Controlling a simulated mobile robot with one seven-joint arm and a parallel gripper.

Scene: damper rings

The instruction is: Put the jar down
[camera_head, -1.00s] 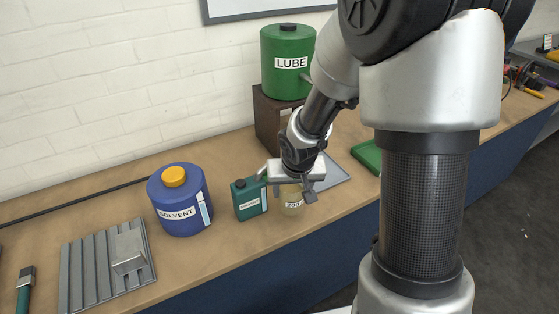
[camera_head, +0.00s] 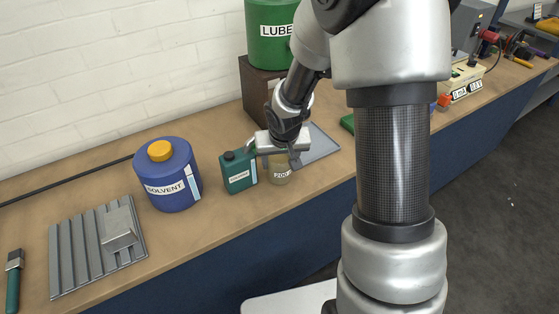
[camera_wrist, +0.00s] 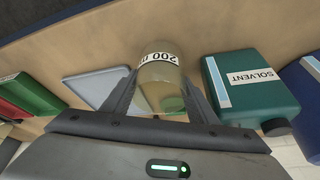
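The jar (camera_head: 280,173) is clear with yellowish contents and a white label reading 200. It is upright between the two fingers of my gripper (camera_head: 279,161), at the front of the wooden bench. In the wrist view the jar (camera_wrist: 160,82) fills the space between the fingers of my gripper (camera_wrist: 161,88), with a finger against each side. The gripper looks shut on it. The jar's base is at or just above the bench top; I cannot tell whether it touches.
A green solvent can (camera_head: 238,171) stands close left of the jar. A blue solvent drum (camera_head: 168,177) and a ribbed grey tray (camera_head: 70,252) are further left. A grey sheet (camera_head: 318,146) lies behind right. A green LUBE drum (camera_head: 270,48) sits on a brown box (camera_head: 258,92).

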